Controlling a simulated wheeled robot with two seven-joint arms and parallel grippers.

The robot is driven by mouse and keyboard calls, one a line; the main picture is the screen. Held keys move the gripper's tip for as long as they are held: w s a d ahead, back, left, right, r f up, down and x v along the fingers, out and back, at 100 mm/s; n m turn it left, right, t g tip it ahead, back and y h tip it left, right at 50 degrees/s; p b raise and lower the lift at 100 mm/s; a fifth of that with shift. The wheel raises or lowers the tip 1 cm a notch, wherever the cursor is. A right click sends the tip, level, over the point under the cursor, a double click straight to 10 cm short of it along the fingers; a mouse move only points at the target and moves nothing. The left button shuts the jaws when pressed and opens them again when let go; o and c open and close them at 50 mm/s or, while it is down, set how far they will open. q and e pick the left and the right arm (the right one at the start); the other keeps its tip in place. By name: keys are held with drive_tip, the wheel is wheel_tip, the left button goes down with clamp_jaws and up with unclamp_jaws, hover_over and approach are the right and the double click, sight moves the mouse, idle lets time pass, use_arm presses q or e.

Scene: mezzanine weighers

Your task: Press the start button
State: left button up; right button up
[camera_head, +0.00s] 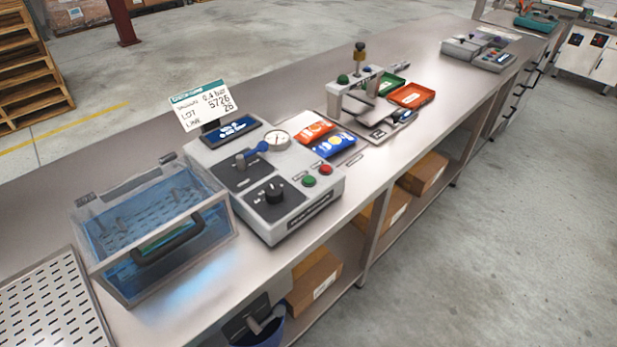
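A grey control box (262,190) stands on the long metal bench. On its front right top sit a green button (309,181) and a red button (325,169), side by side. The labels by them are too small to read, so I cannot tell from text which one is start. The box also carries a black knob (273,193), a blue-handled lever (253,152), a round gauge (278,139) and a small blue-lit display (232,129). Neither of my grippers shows in the head view.
A clear tank (152,229) with blue-lit water and a perforated tray (48,302) are left of the box. Orange and blue packets (333,144), a press-like fixture (359,90) and red (412,95) and green trays are beyond it. The floor at right is clear.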

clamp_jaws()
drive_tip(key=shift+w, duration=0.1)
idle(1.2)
